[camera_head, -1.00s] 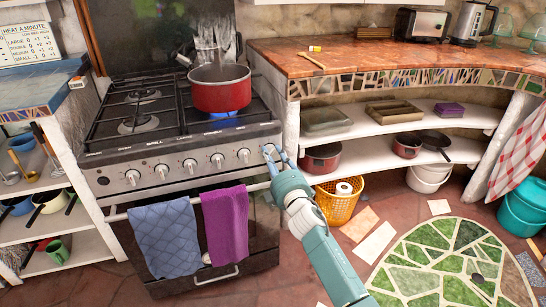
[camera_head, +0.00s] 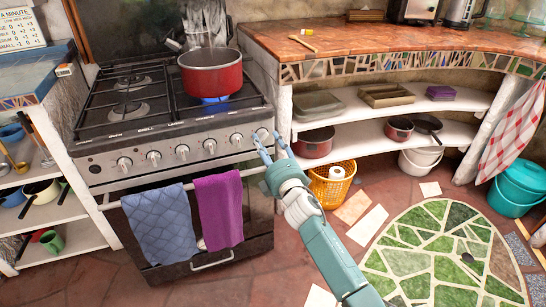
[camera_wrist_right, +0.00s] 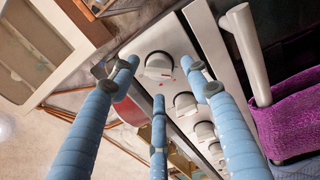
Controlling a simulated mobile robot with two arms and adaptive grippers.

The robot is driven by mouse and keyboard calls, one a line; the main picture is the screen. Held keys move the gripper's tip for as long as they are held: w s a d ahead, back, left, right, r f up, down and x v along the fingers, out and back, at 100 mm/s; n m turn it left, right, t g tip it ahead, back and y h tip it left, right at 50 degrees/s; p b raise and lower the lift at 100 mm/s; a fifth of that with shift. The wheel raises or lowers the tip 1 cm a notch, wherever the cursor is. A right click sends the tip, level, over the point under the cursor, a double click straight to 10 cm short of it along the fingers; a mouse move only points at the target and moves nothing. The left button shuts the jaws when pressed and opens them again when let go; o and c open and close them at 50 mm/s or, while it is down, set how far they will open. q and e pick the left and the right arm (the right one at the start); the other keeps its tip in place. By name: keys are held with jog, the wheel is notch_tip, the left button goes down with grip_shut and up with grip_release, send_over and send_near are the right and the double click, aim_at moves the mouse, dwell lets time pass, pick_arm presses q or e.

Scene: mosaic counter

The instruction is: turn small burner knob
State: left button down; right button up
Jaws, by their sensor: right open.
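The stove's control panel (camera_head: 150,158) carries a row of knobs. The rightmost knob (camera_head: 262,134) is round and silver, and it also shows in the right wrist view (camera_wrist_right: 158,66). My right gripper (camera_head: 266,141) is open at this knob, its blue fingers spread around the knob's sides. In the right wrist view my gripper's fingertips (camera_wrist_right: 160,72) lie to either side of the knob, with a gap. Whether any finger touches it I cannot tell. Another knob (camera_head: 236,140) sits just left of it. My left gripper is out of view.
A red pot (camera_head: 211,75) stands on a lit burner with a blue flame (camera_head: 214,100). Blue (camera_head: 160,225) and purple (camera_head: 218,210) towels hang on the oven handle below the knobs. A wooden counter (camera_head: 400,47) with shelves is to the right. A yellow basket (camera_head: 331,187) stands on the floor.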

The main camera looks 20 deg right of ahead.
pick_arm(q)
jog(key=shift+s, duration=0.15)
pick_arm(e)
jog(key=s, duration=1)
jog(key=shift+f, duration=0.35)
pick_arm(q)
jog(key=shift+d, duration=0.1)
pick_arm(e)
jog(key=shift+s+f, duration=0.1)
